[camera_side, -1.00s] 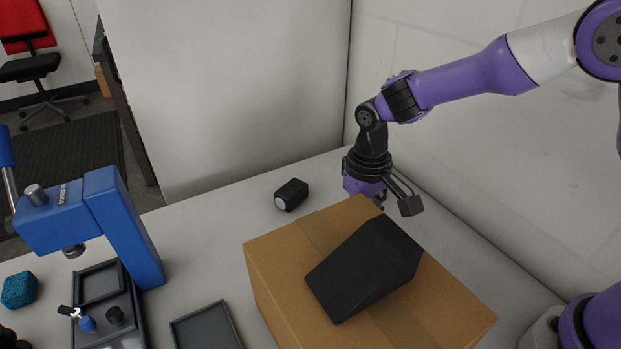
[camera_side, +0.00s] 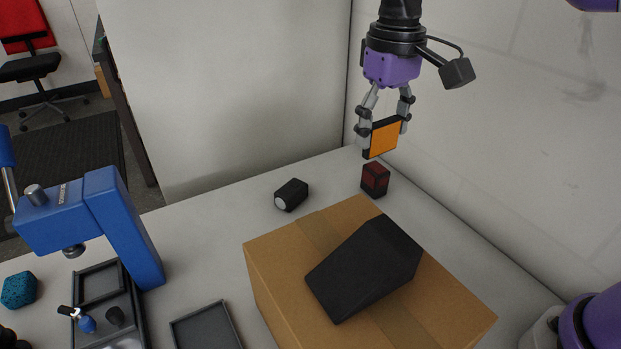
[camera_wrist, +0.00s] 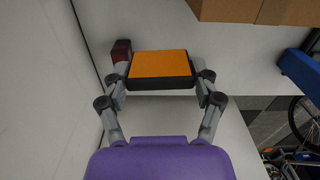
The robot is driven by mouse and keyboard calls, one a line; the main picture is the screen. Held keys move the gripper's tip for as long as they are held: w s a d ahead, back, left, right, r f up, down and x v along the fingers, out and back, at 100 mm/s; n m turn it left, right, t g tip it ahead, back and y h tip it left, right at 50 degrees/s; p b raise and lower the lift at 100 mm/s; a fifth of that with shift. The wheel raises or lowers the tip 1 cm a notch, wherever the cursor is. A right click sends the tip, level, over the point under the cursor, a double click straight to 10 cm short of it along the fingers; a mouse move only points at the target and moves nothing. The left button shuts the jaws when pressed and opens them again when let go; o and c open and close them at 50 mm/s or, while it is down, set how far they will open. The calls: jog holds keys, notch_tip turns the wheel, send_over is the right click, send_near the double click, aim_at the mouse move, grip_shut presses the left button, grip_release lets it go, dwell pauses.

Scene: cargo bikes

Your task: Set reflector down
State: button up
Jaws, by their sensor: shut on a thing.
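The reflector (camera_side: 385,138) is a flat square with an orange face and a black rim. My gripper (camera_side: 384,124) is shut on it, with a finger on each side edge. It hangs upright in the air above the back right of the table, behind the cardboard box in the side view. In the wrist view the reflector (camera_wrist: 160,66) sits between the two grey fingers (camera_wrist: 161,84), its orange face showing.
A dark red and black block (camera_side: 375,179) stands on the table below the reflector. A cardboard box (camera_side: 275,269) bearing a black wedge (camera_side: 365,268) is in front. A black cylinder-like lamp (camera_side: 291,194), a grey tray (camera_side: 206,328) and a blue press (camera_side: 125,225) stand left. Walls are close behind.

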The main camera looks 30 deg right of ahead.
jog(key=s+d+f, duration=0.1)
jog(key=s+d, duration=0.4)
jog(key=d, duration=0.3)
jog(key=shift+s+d+f+m, duration=0.2)
jog(key=shift+s+d+m, duration=0.1)
jog(key=shift+d, duration=0.05)
jog(key=shift+n, duration=0.4)
jog(key=w+a, duration=0.2)
jog(key=a, duration=0.1)
jog(key=w+a+r, duration=0.1)
jog(key=a, duration=0.2)
jog(key=w+a, duration=0.2)
jog(key=a, duration=0.1)
jog(key=shift+w+r, duration=0.3)
jog(key=shift+w, duration=0.05)
jog(key=shift+w+a+r, duration=0.1)
jog(key=shift+w+a, duration=0.05)
jog(key=shift+a, duration=0.4)
notch_tip(320, 180, down, 18)
jog(key=shift+r, duration=0.2)
jog(key=shift+f, duration=0.2)
jog(key=o, duration=0.9)
